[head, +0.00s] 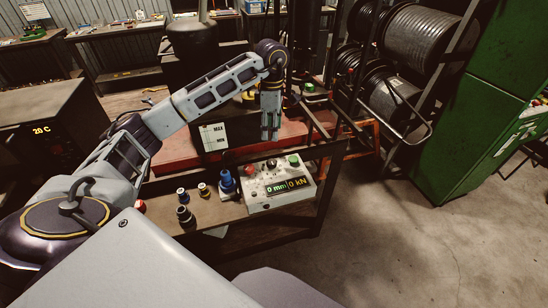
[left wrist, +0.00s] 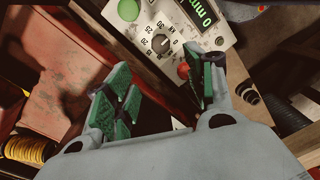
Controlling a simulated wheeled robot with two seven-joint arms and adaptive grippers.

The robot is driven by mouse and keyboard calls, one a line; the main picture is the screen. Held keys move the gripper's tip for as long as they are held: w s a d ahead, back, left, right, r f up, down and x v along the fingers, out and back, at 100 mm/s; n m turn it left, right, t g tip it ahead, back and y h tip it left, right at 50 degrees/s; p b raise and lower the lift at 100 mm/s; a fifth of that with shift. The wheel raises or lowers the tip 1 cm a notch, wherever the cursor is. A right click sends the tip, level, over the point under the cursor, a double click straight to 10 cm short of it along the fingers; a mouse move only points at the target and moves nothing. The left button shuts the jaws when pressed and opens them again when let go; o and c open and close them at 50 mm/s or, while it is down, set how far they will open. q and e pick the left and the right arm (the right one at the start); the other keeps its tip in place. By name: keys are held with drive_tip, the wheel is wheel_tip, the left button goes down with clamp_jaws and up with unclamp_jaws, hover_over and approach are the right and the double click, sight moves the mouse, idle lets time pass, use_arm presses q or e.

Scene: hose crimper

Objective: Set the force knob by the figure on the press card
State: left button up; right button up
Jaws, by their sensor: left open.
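The force knob (left wrist: 162,44) is a small dark round knob with a pale pointer mark, on the pale control box (head: 265,202). Numbers and "kN" are printed around it. The box's display reads 0 mm and 0 kN in the head view. The press card (head: 213,137) is a white sheet with "MAX" on it; its smaller print is too small to read. My left gripper (head: 270,137) points down behind and above the box. In the left wrist view its green-padded fingers (left wrist: 166,88) are open and empty, with the knob beyond the gap, apart from them.
A green button (left wrist: 128,9) and a red button (left wrist: 183,71) flank the knob. Several fittings, including a blue one (head: 227,183), stand left of the box on the bench. Hose reels (head: 420,38) and a green cabinet (head: 465,115) are at right. The floor at right is clear.

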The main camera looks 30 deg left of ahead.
sight(272, 161)
use_arm(q)
drive_tip(key=f, duration=0.4)
drive_tip(key=f+p, duration=0.1)
drive_tip(key=f, duration=0.3)
drive_tip(key=f+p, duration=0.1)
drive_tip(key=f, duration=0.3)
drive_tip(key=shift+s+d+f, duration=0.15)
drive_tip(key=shift+s+f, duration=0.15)
drive_tip(key=shift+f, duration=0.6)
use_arm(e)
drive_tip(key=shift+r, duration=1.2)
use_arm(q)
drive_tip(key=c, duration=1.1)
drive_tip(key=shift+o, duration=0.2)
use_arm(e)
drive_tip(key=shift+a, duration=0.25)
drive_tip(key=shift+f, duration=0.1)
